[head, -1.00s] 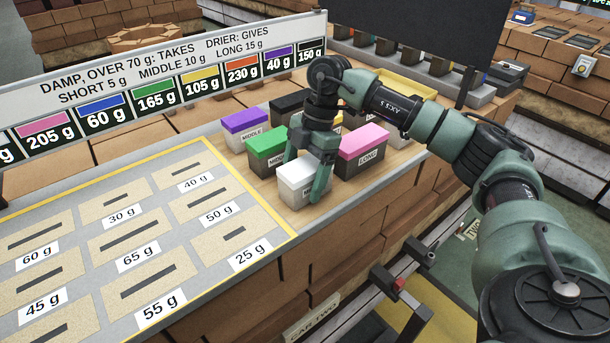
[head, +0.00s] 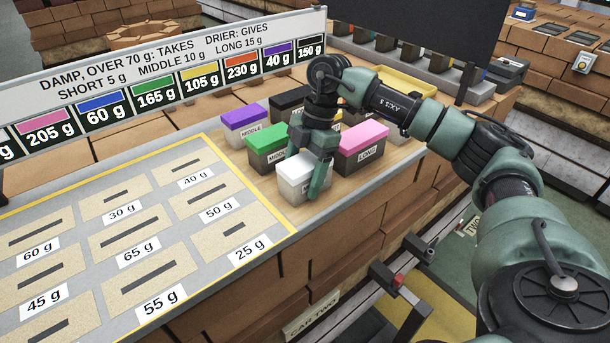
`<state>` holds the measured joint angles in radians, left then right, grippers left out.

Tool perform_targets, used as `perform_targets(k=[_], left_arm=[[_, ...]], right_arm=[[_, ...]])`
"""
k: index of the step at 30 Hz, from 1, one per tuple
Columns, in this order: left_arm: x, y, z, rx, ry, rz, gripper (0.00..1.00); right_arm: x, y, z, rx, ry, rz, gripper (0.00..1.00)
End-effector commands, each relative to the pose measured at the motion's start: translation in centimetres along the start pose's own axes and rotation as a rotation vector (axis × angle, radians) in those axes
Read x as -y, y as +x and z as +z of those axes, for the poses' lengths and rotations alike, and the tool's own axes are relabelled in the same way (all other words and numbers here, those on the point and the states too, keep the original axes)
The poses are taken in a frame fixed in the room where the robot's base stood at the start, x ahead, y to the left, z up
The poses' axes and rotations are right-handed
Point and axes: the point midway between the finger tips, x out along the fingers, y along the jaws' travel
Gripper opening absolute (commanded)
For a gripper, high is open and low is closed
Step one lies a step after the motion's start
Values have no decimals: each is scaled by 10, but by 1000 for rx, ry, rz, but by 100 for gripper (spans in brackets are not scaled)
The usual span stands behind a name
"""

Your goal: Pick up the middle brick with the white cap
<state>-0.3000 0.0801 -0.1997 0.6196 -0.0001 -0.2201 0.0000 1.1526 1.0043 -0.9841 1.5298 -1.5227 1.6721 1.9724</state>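The brick with the white cap (head: 291,171) stands upright at the near corner of a group of capped bricks on the bench. Its front label seems to read MIDDLE, partly covered. My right gripper (head: 307,168) reaches down over it from above, one finger at its far left side and one at its near right side. The fingers are at or very close to the brick; whether they press on it cannot be told. The brick appears to rest on the bench. My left gripper is not in view.
Close around stand a green-capped brick (head: 266,137), a purple-capped brick (head: 244,117), a pink-capped brick (head: 362,139) labelled LONG and a black-capped brick (head: 288,98). A grey board (head: 207,262) with weight-marked slots lies left. A weight sign (head: 165,75) stands behind.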

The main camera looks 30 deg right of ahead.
Motion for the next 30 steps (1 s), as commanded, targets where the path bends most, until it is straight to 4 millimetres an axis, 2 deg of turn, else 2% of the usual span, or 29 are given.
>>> perform_targets(k=[1,6,7,17,22,26,30], left_arm=[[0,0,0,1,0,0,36],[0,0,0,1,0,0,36],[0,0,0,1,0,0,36],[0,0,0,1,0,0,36],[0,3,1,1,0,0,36],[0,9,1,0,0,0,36],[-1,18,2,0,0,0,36]], right_arm=[[0,0,0,0,0,0,52],[0,0,0,0,0,0,5],[0,0,0,0,0,0,0],[-1,-3,-1,-1,-1,4,0],[-2,-12,-4,-1,-1,7,0],[-2,-28,-9,-2,-3,8,0],[-2,-60,-19,-3,-4,12,0]])
